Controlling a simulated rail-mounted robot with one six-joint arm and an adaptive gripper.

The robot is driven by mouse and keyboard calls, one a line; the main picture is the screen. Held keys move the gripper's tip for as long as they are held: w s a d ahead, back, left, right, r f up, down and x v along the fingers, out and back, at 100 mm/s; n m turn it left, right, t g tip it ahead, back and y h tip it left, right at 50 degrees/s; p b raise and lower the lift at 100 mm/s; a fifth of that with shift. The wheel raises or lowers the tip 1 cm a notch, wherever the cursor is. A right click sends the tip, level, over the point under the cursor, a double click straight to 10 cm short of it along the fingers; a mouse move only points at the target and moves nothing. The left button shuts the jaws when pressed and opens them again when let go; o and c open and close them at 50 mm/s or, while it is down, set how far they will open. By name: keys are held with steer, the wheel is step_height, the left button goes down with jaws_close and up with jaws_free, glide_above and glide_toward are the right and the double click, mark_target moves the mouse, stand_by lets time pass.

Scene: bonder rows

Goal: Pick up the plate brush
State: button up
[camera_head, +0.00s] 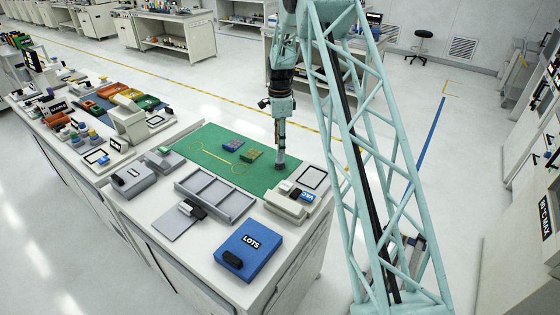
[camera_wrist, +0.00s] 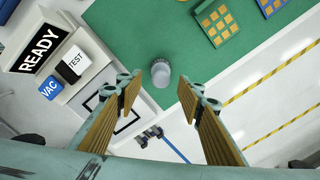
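A small grey round-topped piece (camera_wrist: 160,73) stands at the edge of the green mat (camera_wrist: 130,30) in the wrist view; it may be the plate brush, but its bristles do not show. My gripper (camera_wrist: 158,97) is open, with its ribbed tan fingers apart on either side below the piece in the picture and nothing between them.
Two chip plates (camera_head: 233,145) (camera_head: 251,155) lie left of my gripper. A READY sign (camera_wrist: 40,48), TEST block (camera_wrist: 72,64) and VAC block (camera_wrist: 50,88) stand close by. A grey divided tray (camera_head: 215,194) and blue LOTS box (camera_head: 247,250) lie nearer the front. The mat's left part is mostly clear.

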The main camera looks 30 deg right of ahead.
steer(key=shift+f, duration=0.55)
steer(key=shift+f, duration=0.15)
steer(key=shift+w+f, duration=0.1)
steer(key=shift+f, duration=2.35)
steer(key=shift+c, duration=0.6)
steer(key=c, duration=1)
steer(key=shift+r, duration=0.15)
steer(key=shift+r, duration=4.9)
